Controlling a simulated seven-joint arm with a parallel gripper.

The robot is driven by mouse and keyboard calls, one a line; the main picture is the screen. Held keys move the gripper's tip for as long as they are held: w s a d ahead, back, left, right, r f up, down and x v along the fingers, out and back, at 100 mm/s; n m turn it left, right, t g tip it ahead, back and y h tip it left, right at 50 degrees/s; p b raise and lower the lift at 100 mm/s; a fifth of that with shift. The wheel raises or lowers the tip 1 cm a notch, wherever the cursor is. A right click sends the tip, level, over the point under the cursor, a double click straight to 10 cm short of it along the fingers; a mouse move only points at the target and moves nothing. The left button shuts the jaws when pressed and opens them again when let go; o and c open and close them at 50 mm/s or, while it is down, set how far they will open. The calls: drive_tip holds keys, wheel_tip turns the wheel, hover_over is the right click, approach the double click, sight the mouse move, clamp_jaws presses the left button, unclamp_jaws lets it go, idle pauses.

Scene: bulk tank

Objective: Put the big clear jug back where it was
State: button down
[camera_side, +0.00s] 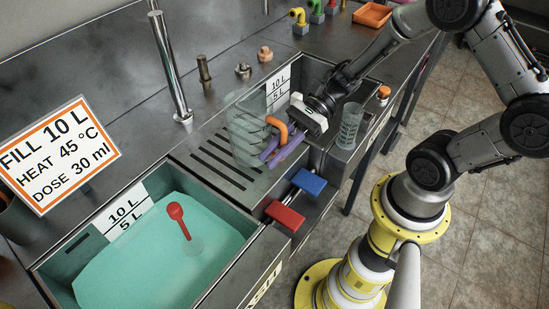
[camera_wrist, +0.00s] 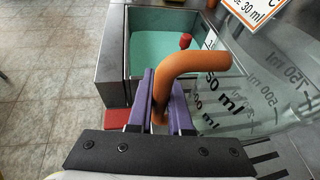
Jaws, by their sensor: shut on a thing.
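The big clear jug (camera_side: 246,128) has an orange handle (camera_side: 277,128) and graduation marks. It is upright over the slotted drain board (camera_side: 205,165) between the two basins. I cannot tell whether its base touches the board. My gripper (camera_side: 270,152) has purple fingers and is shut on the orange handle. In the wrist view the fingers (camera_wrist: 160,100) sit on both sides of the handle (camera_wrist: 205,66), with the jug's clear wall (camera_wrist: 262,85) to the right.
The front basin (camera_side: 245,243) holds teal liquid and a red ladle (camera_side: 176,212). A smaller clear measuring cup (camera_side: 349,124) stands by the rear basin (camera_side: 309,72). Red (camera_side: 286,216) and blue (camera_side: 309,182) pads stick out at the front. A metal post (camera_side: 170,65) rises behind the board.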

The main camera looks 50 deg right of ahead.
drive_tip(key=shift+f, duration=1.05)
drive_tip(key=c, duration=0.8)
unclamp_jaws()
drive_tip(key=shift+f, duration=0.15)
drive_tip(key=shift+c, duration=0.2)
drive_tip(key=shift+d+r, duration=0.3)
drive_tip(key=v, duration=0.7)
